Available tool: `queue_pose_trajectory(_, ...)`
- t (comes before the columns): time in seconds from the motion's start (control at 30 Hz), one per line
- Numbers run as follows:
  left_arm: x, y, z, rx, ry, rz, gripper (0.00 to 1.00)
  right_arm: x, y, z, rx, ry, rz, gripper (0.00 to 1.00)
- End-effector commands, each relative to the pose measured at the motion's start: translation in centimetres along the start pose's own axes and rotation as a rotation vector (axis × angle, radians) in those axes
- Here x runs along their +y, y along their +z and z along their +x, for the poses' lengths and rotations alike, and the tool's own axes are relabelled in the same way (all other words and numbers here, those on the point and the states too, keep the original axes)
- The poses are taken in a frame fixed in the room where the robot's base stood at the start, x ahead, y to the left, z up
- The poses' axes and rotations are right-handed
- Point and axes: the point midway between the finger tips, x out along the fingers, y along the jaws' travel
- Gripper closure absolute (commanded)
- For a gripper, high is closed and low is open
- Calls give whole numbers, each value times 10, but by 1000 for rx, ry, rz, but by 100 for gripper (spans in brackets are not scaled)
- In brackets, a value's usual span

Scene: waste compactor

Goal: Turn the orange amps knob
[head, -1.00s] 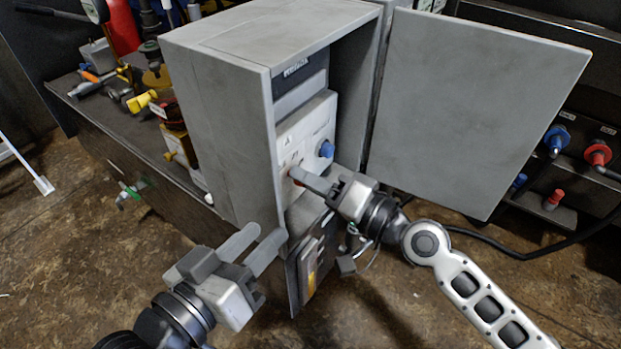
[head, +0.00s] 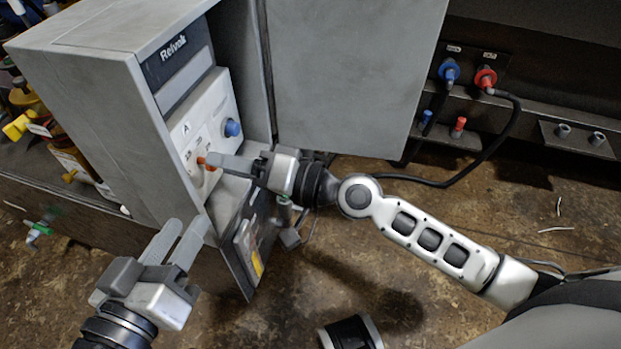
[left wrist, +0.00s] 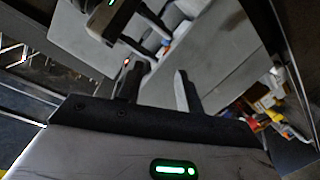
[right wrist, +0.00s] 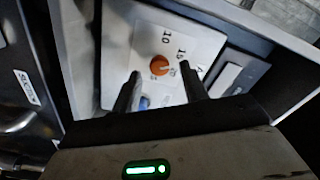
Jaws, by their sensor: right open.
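The orange amps knob (right wrist: 159,65) sits on a white panel (right wrist: 200,45) with numbers around it, inside the open grey cabinet. In the right wrist view it lies between and beyond the two fingertips of my right gripper (right wrist: 160,82), which is open. In the head view the knob (head: 203,161) is a small orange spot by the fingertips of my right gripper (head: 212,161); contact cannot be told. A blue knob (head: 232,127) is on the same panel. My left gripper (head: 187,238) is open and empty, in front of the cabinet's lower left edge.
The grey cabinet (head: 105,130) has its door (head: 350,75) swung open to the right. A lower flap (head: 240,235) hangs below the panel. Blue (head: 449,70) and red (head: 486,77) plugs with black cables are at the right. Tools crowd the bench at left.

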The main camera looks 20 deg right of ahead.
Motion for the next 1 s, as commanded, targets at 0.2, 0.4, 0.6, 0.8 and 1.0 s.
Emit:
queue_pose_trajectory(0.2,-1,8,1,26,29,-45,64,6,4,-53,-2,5,-2,56)
queue_pose_trajectory(0.4,6,-43,9,293,97,191,64,7,5,-100,-1,4,0,56)
queue_pose_trajectory(0.6,18,-75,5,489,139,392,64,4,2,-128,2,2,3,56)
queue_pose_trajectory(0.8,24,-86,2,567,157,469,64,1,0,-139,2,0,0,56)
queue_pose_trajectory(1.0,26,-88,1,578,160,480,64,-1,0,-140,1,0,-1,56)
